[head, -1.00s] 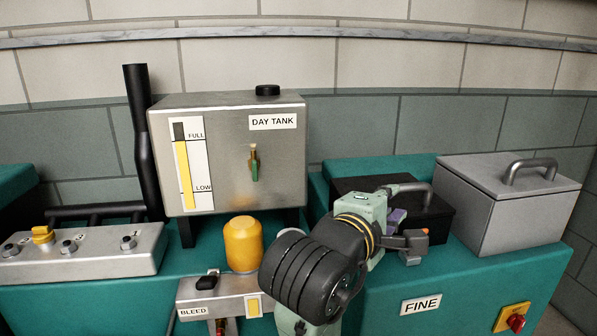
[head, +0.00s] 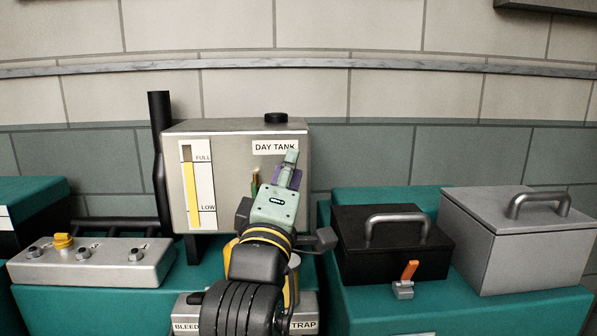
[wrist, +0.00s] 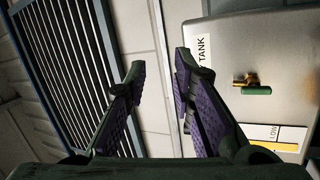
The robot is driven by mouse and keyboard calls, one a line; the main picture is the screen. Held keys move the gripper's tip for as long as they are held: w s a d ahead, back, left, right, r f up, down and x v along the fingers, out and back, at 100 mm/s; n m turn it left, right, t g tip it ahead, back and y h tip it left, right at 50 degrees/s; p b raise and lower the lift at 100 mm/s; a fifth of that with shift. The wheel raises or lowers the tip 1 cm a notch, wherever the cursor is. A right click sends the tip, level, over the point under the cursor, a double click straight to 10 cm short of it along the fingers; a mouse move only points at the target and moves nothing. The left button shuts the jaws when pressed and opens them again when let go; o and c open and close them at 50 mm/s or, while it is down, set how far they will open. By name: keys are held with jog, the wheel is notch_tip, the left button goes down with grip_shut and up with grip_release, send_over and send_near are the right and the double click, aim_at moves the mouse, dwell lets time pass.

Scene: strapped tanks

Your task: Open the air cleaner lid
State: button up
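Two lidded boxes stand at the right in the head view, and no label there names the air cleaner. The black box (head: 385,258) has a grey bar handle (head: 397,222) on its lid, which lies shut. A grey latch with an upright orange lever (head: 408,271) is at its front. The grey box (head: 520,245) also has a shut lid with a bar handle (head: 540,203). My gripper (head: 290,170) is left of both boxes, in front of the day tank. In the wrist view my gripper (wrist: 160,68) is open, with nothing between its fingers.
The day tank (head: 235,180) stands close behind my gripper; its green-handled valve (wrist: 256,91) shows in the wrist view. A grey knob panel (head: 90,262) is at the left. A BLEED and TRAP block (head: 308,315) lies below my arm. The space above the boxes is clear.

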jog(key=shift+a+r, duration=0.1)
jog(key=shift+a, duration=0.2)
